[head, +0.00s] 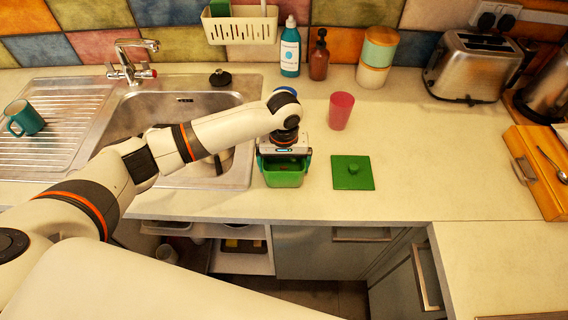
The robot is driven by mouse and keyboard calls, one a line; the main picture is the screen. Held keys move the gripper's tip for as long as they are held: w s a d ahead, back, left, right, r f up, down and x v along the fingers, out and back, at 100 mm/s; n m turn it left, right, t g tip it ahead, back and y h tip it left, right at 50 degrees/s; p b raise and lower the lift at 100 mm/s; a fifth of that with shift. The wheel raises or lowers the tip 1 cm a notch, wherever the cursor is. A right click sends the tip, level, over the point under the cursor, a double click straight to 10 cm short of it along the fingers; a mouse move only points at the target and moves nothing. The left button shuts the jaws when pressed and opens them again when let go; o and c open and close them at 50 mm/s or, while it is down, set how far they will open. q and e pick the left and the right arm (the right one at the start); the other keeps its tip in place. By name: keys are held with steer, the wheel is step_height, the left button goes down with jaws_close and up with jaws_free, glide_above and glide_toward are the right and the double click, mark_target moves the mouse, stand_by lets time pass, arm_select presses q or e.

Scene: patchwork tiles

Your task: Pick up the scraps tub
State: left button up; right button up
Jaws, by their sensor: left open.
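The scraps tub appears to be the small green open tub (286,179) on the counter, just right of the sink. A flat green square lid with a knob (352,172) lies on the counter to its right, apart from the tub. My left gripper (285,158) is over the tub, its fingers spread at the tub's sides near the rim. The gripper hides the tub's back part. I cannot tell whether the fingers touch the tub. My right gripper is not in view.
The sink (245,150) lies left of the tub. A red cup (341,110) stands behind the lid. A soap bottle (290,50), brown pump bottle (319,56), canisters (374,76) and toaster (472,66) stand at the back. The counter right of the lid is clear.

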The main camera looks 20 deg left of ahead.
arm_select(q)
steer(key=c, duration=0.7)
steer(key=shift+o, duration=0.2)
steer(key=shift+r, duration=0.15)
